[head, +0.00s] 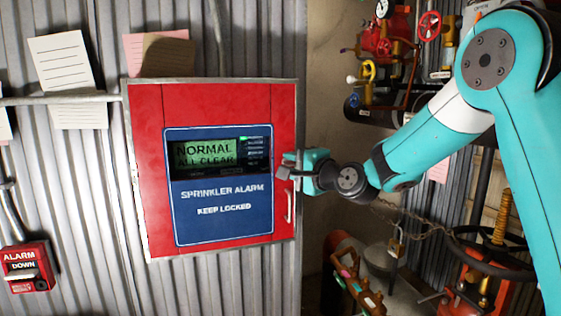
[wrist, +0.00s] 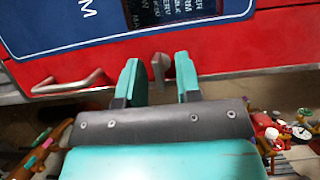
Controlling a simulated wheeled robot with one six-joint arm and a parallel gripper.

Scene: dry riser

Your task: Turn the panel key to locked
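The red alarm panel (head: 150,200) has a blue face plate (head: 225,228) reading "SPRINKLER ALARM KEEP LOCKED", and its screen (head: 207,154) shows "NORMAL ALL CLEAR". A small grey key (wrist: 159,68) sticks out of the panel's red right-hand strip. My gripper (head: 297,164) is at that right edge and partly hides the key in the head view. In the wrist view, my gripper (wrist: 159,80) is open, with one teal finger on each side of the key. Gaps show between the key and both fingers. Whether the key stands at locked cannot be read.
A metal door handle (wrist: 67,84) is on the same strip, below the key in the head view. A red alarm box (head: 26,267) hangs at lower left. Red valves (head: 383,40) and a chain (head: 425,222) lie to the right, behind my arm.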

